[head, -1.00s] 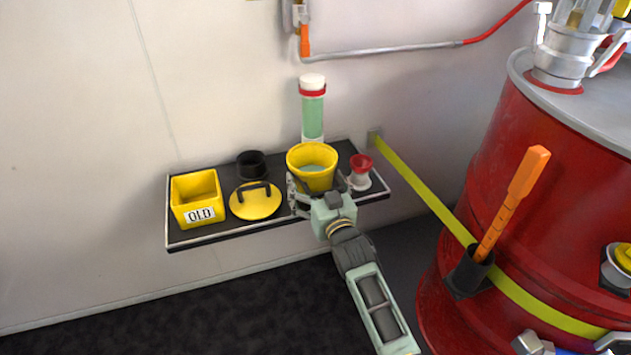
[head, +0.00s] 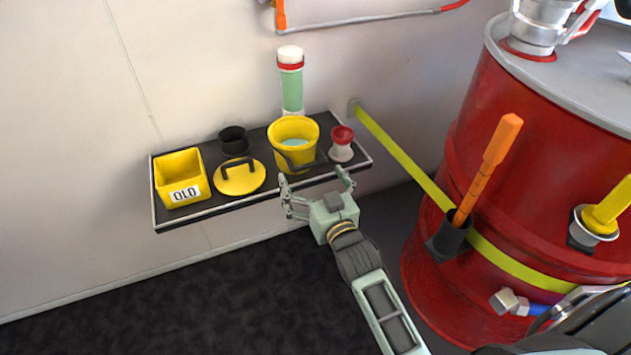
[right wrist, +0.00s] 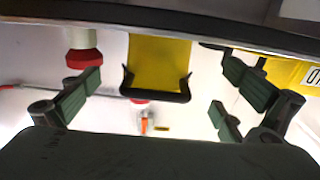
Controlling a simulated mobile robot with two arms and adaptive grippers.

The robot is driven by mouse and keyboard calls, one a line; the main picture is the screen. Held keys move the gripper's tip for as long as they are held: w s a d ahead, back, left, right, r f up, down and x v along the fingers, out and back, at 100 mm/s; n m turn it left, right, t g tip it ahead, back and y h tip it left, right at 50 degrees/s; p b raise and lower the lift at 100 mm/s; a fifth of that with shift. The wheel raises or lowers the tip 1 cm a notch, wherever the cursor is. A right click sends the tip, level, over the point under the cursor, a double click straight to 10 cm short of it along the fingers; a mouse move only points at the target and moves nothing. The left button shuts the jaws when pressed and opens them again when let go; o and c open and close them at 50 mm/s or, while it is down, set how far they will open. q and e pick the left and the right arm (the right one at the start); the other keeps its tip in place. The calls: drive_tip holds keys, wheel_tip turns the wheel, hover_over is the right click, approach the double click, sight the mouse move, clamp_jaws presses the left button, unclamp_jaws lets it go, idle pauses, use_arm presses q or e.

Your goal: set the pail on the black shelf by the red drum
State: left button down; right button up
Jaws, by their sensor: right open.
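The yellow pail (head: 293,150) stands upright on the black shelf (head: 215,208), between the yellow lid and a small red-and-white item. Its dark handle hangs down at the front, and something pale shows inside it. My right gripper (head: 318,186) is open and empty, just in front of the shelf edge and apart from the pail. In the right wrist view the pail (right wrist: 160,62) lies beyond and between the spread fingers (right wrist: 168,95). The red drum (head: 540,150) stands to the right of the shelf. My left gripper is not in view.
On the shelf are a yellow OLD bin (head: 181,178), a yellow lid (head: 238,180), a black cup (head: 233,140), a green cylinder (head: 291,85) and the red-and-white item (head: 341,145). An orange-handled tool (head: 487,165) sticks up from a holder on the drum. A yellow-green strap (head: 400,165) runs from wall to drum.

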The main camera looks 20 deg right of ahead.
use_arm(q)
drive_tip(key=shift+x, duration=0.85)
use_arm(e)
drive_tip(key=s+f+g, duration=0.5)
drive_tip(key=s, duration=0.5)
drive_tip(key=s+f+n+g, duration=0.1)
drive_tip(key=s+f+g, duration=0.4)
drive_tip(key=s, duration=0.5)
drive_tip(key=s+f+g, duration=0.4)
drive_tip(key=s+f, duration=0.3)
drive_tip(key=s, duration=0.4)
drive_tip(key=shift+d+f+n+g, duration=0.25)
drive_tip(key=shift+n+g, duration=0.15)
